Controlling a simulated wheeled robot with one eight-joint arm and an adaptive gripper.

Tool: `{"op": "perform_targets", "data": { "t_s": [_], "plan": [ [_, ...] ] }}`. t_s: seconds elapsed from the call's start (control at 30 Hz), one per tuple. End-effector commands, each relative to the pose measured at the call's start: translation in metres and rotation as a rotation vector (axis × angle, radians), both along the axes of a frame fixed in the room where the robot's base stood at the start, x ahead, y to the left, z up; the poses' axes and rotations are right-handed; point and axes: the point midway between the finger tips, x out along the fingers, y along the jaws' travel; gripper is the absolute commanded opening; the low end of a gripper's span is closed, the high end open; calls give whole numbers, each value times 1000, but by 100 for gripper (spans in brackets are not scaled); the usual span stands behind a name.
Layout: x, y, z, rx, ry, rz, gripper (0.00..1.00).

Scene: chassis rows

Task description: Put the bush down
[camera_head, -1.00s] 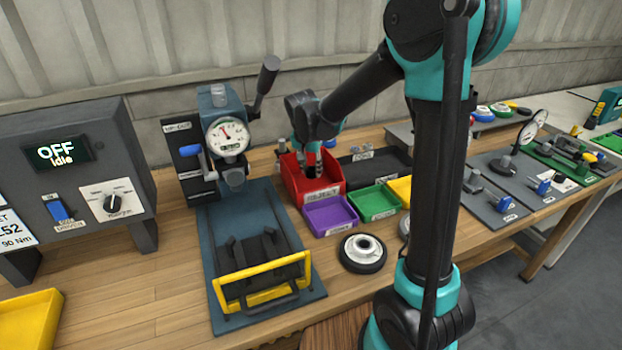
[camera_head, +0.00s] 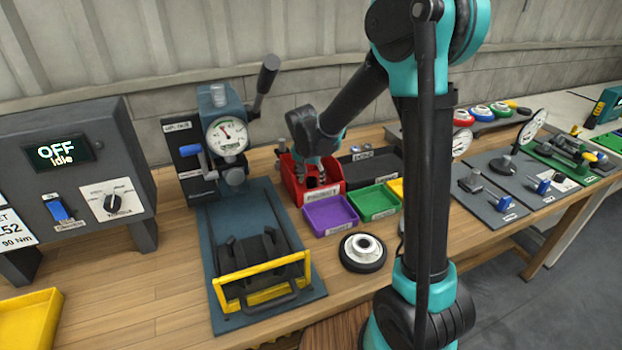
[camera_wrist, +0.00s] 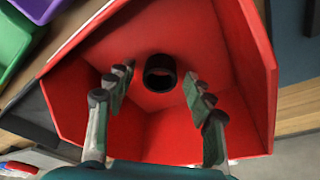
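The bush is a small dark ring (camera_wrist: 160,73). In the wrist view it rests in the red bin (camera_wrist: 262,45), near the middle of its floor. My gripper (camera_wrist: 162,88) is open, its two fingers spread to either side of the ring with clear gaps. In the head view my gripper (camera_head: 314,172) reaches down over the red bin (camera_head: 297,192) at the back of the bench. The bush is not discernible in the head view.
Purple (camera_head: 329,215) and green (camera_head: 374,202) trays stand in front of the red bin, and a black tray (camera_head: 368,165) stands to its right. A press with a dial gauge (camera_head: 227,136) stands to the left. A round black-and-white part (camera_head: 362,253) lies on the wooden bench.

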Motion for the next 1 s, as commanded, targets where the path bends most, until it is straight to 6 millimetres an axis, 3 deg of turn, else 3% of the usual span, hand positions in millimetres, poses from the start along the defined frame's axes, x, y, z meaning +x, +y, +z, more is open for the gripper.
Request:
{"op": "perform_targets", "data": {
  "t_s": [0.37, 0.8, 1.0],
  "plan": [
    [-2, 1, 9, 0, 0, 1, 53],
    [-22, 8, 86, 0, 0, 1, 53],
    [-28, 11, 110, 0, 0, 0, 53]
  ]
}}
